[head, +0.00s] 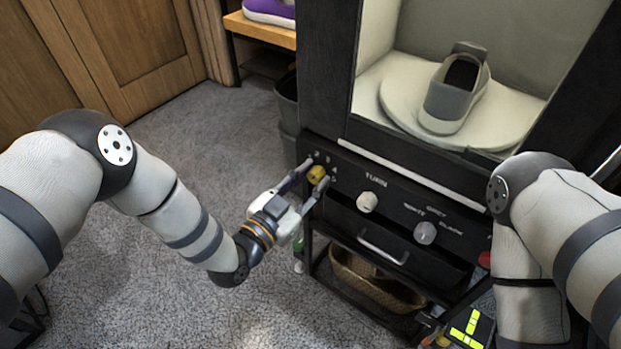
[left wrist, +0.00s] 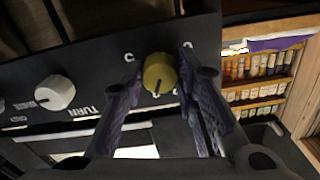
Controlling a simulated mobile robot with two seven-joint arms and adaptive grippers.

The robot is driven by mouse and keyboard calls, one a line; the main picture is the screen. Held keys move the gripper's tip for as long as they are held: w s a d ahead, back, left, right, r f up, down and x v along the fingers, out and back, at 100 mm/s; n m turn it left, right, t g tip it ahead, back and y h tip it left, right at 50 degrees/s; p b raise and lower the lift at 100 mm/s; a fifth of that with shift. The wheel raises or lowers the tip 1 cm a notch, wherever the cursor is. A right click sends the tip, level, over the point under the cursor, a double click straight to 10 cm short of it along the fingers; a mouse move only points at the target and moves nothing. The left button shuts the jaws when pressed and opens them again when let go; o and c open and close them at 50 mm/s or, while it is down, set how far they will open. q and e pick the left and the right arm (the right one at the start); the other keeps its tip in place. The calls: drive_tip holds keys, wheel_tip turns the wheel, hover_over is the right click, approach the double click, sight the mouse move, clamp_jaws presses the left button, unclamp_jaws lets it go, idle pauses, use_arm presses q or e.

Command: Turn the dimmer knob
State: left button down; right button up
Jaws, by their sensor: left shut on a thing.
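A yellow dimmer knob (head: 317,173) with digits around it sits at the left end of the black control panel (head: 392,205). In the left wrist view the yellow knob (left wrist: 159,73) has a dark pointer line that points downward in the picture. My left gripper (head: 314,177) reaches it from the front. Its two fingers lie on either side of the knob and are shut on it; the fingers also show in the left wrist view (left wrist: 160,84).
A white knob (head: 367,202) marked TURN and a grey knob (head: 425,232) are further right on the panel. Above, a grey shoe (head: 455,92) stands on a round turntable (head: 397,100) in the booth. A drawer handle (head: 383,247) is below. Carpet left of the panel is clear.

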use_arm(q)
drive_tip(key=m+p, duration=0.1)
drive_tip(key=m, duration=0.2)
drive_tip(key=shift+r+m, duration=0.1)
drive_tip(key=shift+m, duration=0.3)
drive_tip(key=shift+m+p, duration=0.45)
drive_tip(key=shift+m, duration=1.75)
use_arm(e)
drive_tip(key=shift+w+r+t, duration=0.4)
drive_tip(key=shift+w+r, duration=0.55)
drive_tip(key=shift+r, duration=0.15)
use_arm(q)
drive_tip(key=c, duration=1.3)
unclamp_jaws()
drive_tip(key=v, duration=1.2)
